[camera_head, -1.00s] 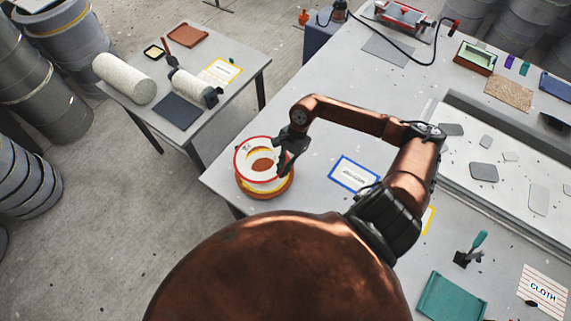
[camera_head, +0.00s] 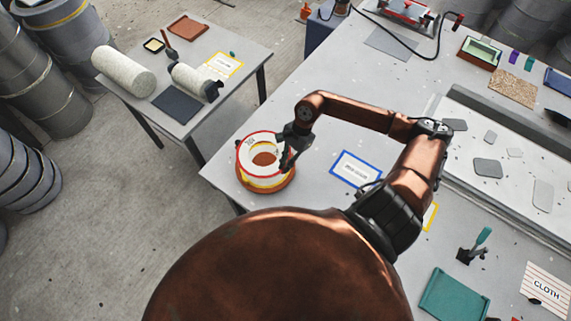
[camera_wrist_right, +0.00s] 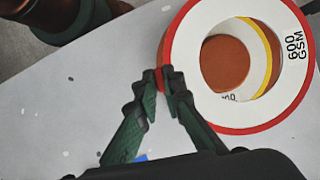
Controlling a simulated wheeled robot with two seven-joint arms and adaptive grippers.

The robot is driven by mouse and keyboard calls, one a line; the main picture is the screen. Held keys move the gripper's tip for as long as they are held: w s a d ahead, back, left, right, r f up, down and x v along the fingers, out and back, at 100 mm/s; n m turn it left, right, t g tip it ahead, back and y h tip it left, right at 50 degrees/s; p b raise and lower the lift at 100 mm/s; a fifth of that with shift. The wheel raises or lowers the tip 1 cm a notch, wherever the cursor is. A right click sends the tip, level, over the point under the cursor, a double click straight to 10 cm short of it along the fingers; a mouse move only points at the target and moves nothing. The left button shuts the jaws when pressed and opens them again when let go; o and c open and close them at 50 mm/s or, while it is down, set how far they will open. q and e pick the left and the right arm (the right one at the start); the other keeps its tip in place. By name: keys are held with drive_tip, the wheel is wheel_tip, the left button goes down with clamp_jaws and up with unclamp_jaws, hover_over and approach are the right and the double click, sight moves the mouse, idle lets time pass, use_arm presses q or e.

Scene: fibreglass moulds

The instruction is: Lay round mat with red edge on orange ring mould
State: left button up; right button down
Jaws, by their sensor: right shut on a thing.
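The round mat with red edge (camera_head: 247,151) is a white ring marked 600 GSM; it also shows in the wrist view (camera_wrist_right: 190,75). My right gripper (camera_head: 286,160) is shut on the right side of its rim in the head view. The fingertips (camera_wrist_right: 165,79) pinch the red edge in the wrist view. The mat is over the orange ring mould (camera_head: 263,191), with a yellow-edged white mat (camera_head: 262,182) in between. The mould's orange also shows through the hole (camera_wrist_right: 222,62). I cannot tell whether the red-edged mat touches the layer below. My left gripper is not in view.
The mould stands near the left corner of the big grey table (camera_head: 310,205). A blue-edged card (camera_head: 355,171) lies to its right. A side table (camera_head: 225,105) with rolls stands further left, across a floor gap. A teal tray (camera_head: 453,298) is at the lower right.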

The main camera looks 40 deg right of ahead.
drive_tip(key=shift+f+b, duration=3.95)
drive_tip(key=shift+f, duration=0.5)
drive_tip(key=shift+f+b, duration=0.25)
drive_tip(key=shift+b, duration=0.2)
drive_tip(key=c, duration=2)
unclamp_jaws()
drive_tip(key=v, duration=1.2)
